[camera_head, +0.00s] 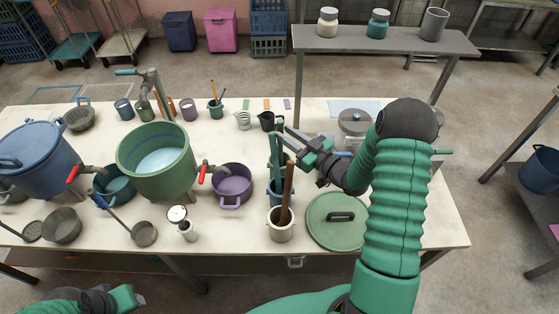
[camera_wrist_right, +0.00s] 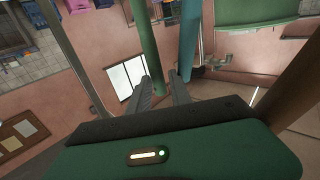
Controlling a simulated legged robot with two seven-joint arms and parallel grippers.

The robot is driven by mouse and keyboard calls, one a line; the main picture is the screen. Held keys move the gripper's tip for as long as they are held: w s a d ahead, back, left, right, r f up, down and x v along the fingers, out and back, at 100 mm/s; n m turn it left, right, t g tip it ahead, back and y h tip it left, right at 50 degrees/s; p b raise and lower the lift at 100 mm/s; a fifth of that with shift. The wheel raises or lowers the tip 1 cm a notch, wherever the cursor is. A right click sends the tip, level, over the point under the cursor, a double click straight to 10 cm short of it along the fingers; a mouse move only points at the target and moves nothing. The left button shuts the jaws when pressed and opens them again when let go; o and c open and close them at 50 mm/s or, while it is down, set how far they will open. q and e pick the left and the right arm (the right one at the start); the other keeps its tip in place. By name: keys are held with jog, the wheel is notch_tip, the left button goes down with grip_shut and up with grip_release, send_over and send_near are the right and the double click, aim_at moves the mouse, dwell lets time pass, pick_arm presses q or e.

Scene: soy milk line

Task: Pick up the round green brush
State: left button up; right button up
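Two upright handles, one green (camera_wrist_right: 145,40) and one teal (camera_wrist_right: 188,36), show close to my right gripper in the wrist view. In the head view they look like a narrow pair of green-teal handles (camera_head: 274,153) standing in a blue pot (camera_head: 281,196). The brush heads are hidden, so I cannot tell which handle belongs to the round green brush. My right gripper (camera_head: 284,138) is at the handles' upper part. Its fingers (camera_wrist_right: 162,80) are apart, with the green handle's lower part showing between them; contact is unclear. My left gripper (camera_head: 128,298) is at the bottom left, away from the handles.
A cream pot (camera_head: 276,233) with a brown handle (camera_head: 287,185) stands just in front. A green lid (camera_head: 333,232) lies to the right, a purple pot (camera_head: 234,191) to the left. A dark jug (camera_head: 267,121) stands behind. The table's front left holds several pans and strainers.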

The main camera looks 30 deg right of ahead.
jog(key=shift+x, duration=0.8)
jog(key=shift+w+d+f, duration=0.15)
jog(key=shift+d+f, duration=0.15)
jog(key=shift+f, duration=0.1)
jog(key=shift+c, duration=0.5)
jog(key=shift+d, duration=0.2)
grip_shut()
jog(key=shift+a+r, duration=0.15)
jog(key=shift+a, duration=0.05)
jog(key=shift+a, duration=0.15)
